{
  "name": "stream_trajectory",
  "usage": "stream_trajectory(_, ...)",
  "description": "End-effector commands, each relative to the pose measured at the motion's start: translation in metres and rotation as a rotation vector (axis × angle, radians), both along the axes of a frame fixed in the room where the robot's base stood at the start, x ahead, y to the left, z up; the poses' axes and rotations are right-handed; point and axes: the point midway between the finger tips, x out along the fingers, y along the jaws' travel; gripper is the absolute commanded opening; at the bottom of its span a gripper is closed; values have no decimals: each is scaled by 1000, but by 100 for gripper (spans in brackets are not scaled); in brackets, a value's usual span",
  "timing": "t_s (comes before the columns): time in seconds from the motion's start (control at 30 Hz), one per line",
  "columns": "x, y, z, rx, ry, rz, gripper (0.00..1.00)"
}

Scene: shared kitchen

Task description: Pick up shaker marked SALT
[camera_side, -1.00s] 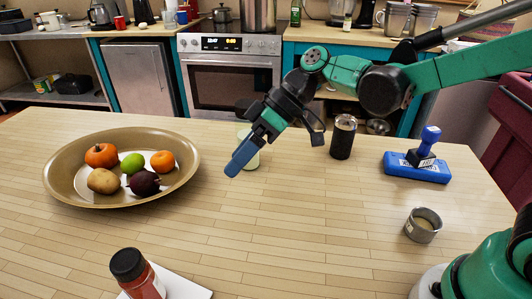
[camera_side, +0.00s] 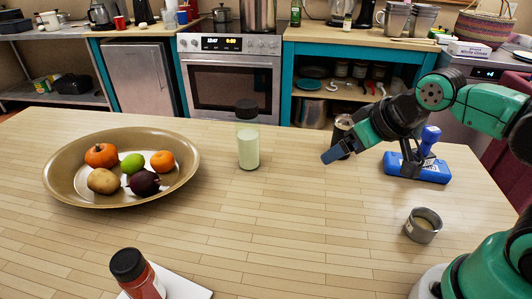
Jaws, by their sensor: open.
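A clear shaker with a dark cap and pale contents (camera_side: 248,140) stands upright on the wooden table, right of the fruit bowl.
A large bowl (camera_side: 62,183) with fruit stands at the left. A small metal cup (camera_side: 423,225) stands at the front right. The middle front of the table (camera_side: 270,240) is clear.

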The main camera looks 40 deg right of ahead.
Motion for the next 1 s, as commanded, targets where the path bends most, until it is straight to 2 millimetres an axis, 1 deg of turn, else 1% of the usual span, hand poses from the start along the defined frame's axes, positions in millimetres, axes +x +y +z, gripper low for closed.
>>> stream_trajectory(0.37, 0, 0, 0, 0, 1, 1, 79)
stream_trajectory(0.4, 0, 0, 0, 1, 1, 2, 82)
stream_trajectory(0.47, 0, 0, 0, 1, 1, 2, 99)
stream_trajectory(0.5, 0, 0, 0, 1, 1, 2, 100)
stream_trajectory(0.77, 2, -1, 1, -2, 11, -13, 100)
stream_trajectory(0.87, 9, -7, 3, -14, 47, -70, 100)
stream_trajectory(1.0, 30, -25, 5, -57, 122, -245, 100)
